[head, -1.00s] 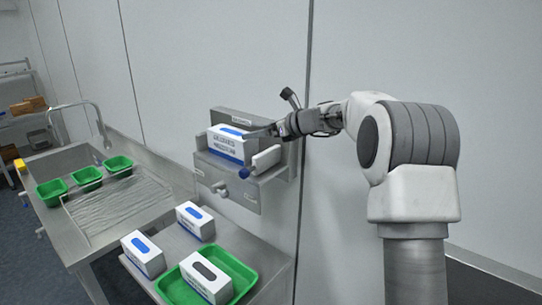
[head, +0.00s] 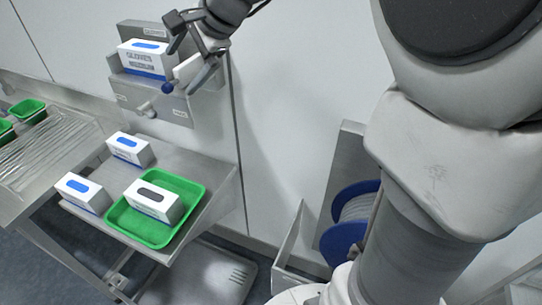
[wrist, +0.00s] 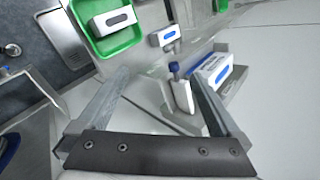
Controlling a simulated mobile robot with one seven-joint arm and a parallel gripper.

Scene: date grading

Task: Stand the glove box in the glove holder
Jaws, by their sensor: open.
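A white glove box with a blue band and lettering (head: 146,62) sits upright in the grey wall-mounted glove holder (head: 180,108).
On the steel bench (head: 190,158) stand two blue-slotted boxes, one at the back (head: 129,149) and one at the left (head: 82,193). A dark-slotted box (head: 152,201) is in a green tray (head: 150,235). A blue reel (head: 350,225) stands at lower right.

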